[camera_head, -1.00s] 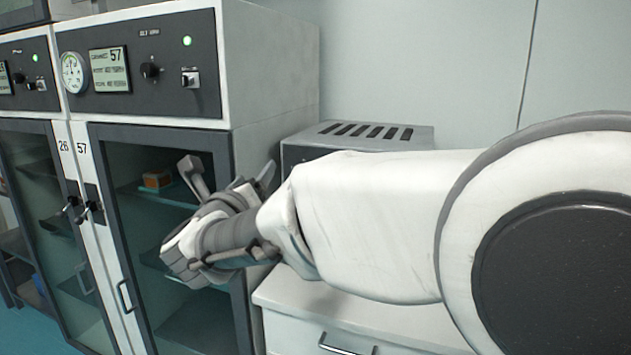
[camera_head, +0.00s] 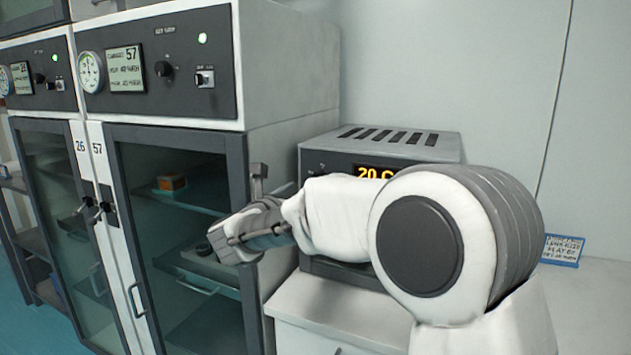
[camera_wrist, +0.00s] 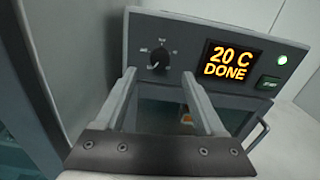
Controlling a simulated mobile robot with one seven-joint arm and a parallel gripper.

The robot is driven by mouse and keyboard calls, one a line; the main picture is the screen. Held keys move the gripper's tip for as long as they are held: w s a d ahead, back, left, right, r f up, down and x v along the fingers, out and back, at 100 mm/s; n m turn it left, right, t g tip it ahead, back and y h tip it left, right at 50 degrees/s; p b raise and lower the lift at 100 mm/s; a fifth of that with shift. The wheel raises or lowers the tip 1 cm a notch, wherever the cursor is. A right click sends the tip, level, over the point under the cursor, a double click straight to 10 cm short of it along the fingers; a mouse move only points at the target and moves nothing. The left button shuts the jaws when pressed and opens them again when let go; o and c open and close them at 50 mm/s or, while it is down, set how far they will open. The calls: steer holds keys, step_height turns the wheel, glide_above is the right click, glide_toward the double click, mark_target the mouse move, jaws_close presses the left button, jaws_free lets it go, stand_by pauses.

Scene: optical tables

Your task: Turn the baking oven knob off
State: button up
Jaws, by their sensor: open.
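The baking oven (camera_head: 435,150) is a grey box with a slotted top, partly hidden behind my arm in the head view. In the wrist view its front panel (camera_wrist: 190,28) shows a dark round knob (camera_wrist: 158,58) with markings around it. An orange display (camera_wrist: 231,63) beside it reads "20 C DONE". My gripper (camera_wrist: 158,75) is open and empty, its two fingers pointing toward the panel on either side of the knob in that picture. Contact cannot be seen.
Tall glass-doored cabinets numbered 26 and 57 (camera_head: 130,200) stand at the left, close to my gripper. The oven rests on a white drawer unit (camera_head: 315,315). A small blue-edged sign (camera_head: 562,250) stands at right.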

steer(key=x, duration=0.6)
steer(key=shift+w, duration=0.35)
steer(key=shift+d, duration=0.1)
jaws_close()
